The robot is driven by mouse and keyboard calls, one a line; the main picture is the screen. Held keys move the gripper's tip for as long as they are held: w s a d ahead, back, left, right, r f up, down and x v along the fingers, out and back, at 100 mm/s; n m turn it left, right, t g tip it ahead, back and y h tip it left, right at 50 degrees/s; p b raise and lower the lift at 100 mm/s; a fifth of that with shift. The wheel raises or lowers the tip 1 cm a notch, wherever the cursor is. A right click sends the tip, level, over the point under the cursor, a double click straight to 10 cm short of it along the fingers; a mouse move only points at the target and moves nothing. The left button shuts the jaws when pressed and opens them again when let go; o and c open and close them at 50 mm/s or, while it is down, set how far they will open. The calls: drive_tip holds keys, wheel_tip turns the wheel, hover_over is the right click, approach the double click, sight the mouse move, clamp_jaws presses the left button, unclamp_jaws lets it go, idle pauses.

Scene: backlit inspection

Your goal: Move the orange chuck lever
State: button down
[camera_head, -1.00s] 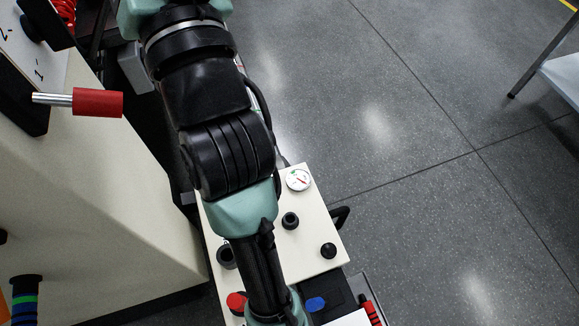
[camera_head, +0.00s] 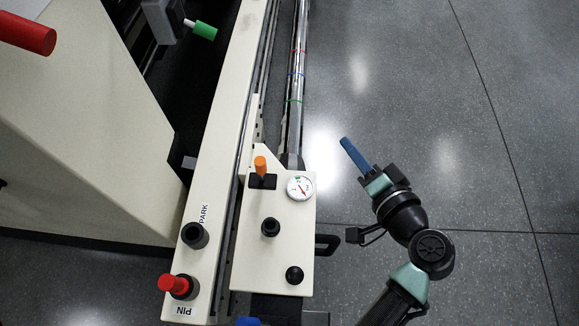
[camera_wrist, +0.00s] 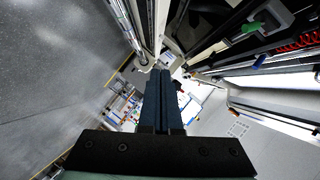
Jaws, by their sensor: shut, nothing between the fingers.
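The orange chuck lever (camera_head: 260,166) stands up from a dark slot on the cream panel (camera_head: 258,262), just left of a round dial gauge (camera_head: 299,187). My gripper (camera_head: 345,141) has blue fingers, closed together and empty. In the head view it is over the floor to the right of the panel, apart from the lever. In the wrist view my gripper (camera_wrist: 164,74) points away from the camera with its fingers together. I cannot make out the orange lever in the wrist view.
A red pin (camera_head: 173,284) sits by the "PIN" label, and a black socket (camera_head: 194,235) by "PARK". Black knobs (camera_head: 294,275) and a black side handle (camera_head: 327,244) are on the panel. A green-tipped lever (camera_head: 204,31) is at upper left. Open floor lies right.

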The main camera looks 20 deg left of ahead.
sight(261, 170)
drive_tip(key=s+f+m+y, duration=0.1)
drive_tip(key=s+f, duration=0.2)
drive_tip(key=s+a+f+m+y+b, duration=0.1)
drive_tip(key=s+f+m, duration=0.1)
drive_tip(key=s+f, duration=0.2)
drive_tip(key=s+f+m+y, duration=0.1)
drive_tip(key=s+f+y, duration=0.1)
drive_tip(key=s+f, duration=0.1)
drive_tip(key=shift+s+a+f+m, duration=0.2)
drive_tip(key=shift+s+m, duration=0.1)
drive_tip(key=shift+s, duration=0.35)
drive_tip(key=b+x, duration=0.2)
drive_tip(key=x, duration=0.8)
drive_tip(key=shift+w+r+b, duration=0.15)
drive_tip(key=shift+r+b, duration=0.05)
drive_tip(key=shift+b, duration=0.15)
drive_tip(key=shift+s+a, duration=0.25)
drive_tip(key=shift+a, duration=0.95)
drive_tip(key=shift+a+r, duration=0.15)
drive_tip(key=shift+a, duration=0.5)
